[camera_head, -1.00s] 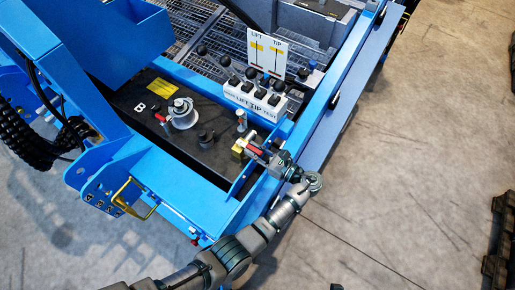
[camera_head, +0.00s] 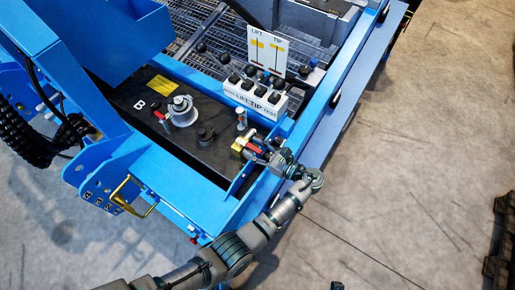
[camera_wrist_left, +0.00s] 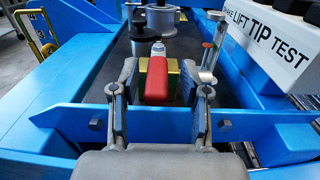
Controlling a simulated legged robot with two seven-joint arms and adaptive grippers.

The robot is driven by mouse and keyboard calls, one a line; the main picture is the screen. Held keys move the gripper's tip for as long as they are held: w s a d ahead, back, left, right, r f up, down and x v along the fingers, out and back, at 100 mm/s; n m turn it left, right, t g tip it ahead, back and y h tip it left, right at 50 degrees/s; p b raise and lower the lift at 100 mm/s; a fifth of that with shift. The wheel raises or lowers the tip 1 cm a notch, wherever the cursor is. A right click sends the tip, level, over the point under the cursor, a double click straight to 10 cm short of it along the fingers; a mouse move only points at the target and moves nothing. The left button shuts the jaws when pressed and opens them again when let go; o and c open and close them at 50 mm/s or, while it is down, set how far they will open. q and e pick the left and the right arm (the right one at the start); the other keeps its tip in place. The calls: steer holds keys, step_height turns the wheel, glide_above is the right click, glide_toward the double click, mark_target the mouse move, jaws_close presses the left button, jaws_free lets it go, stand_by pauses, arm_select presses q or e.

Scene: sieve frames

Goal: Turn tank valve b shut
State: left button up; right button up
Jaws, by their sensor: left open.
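A valve with a brass body (camera_head: 238,146) and a short red lever (camera_wrist_left: 157,80) stands at the near right of the black tank top (camera_head: 205,155). A white letter B (camera_head: 139,105) is marked on that top. My left gripper (camera_head: 262,150) reaches over the blue frame to this valve. In the wrist view, its open fingers stand on either side of the red lever. I cannot tell whether either finger touches it. The brass body (camera_wrist_left: 173,76) shows behind the lever. My right gripper is out of view.
A blue frame rail (camera_wrist_left: 60,116) crosses close under my left fingers. A white LIFT TIP TEST block (camera_head: 255,99) with black knobs stands behind. A silver filler cap (camera_head: 181,110), a dark cap (camera_head: 206,137) and a small upright metal fitting (camera_head: 242,118) share the top.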

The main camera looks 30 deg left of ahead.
arm_select(q)
steer(key=d, duration=0.7)
steer(key=shift+d, duration=0.35)
steer(key=shift+s+f, duration=0.1)
steer(key=shift+f, duration=0.05)
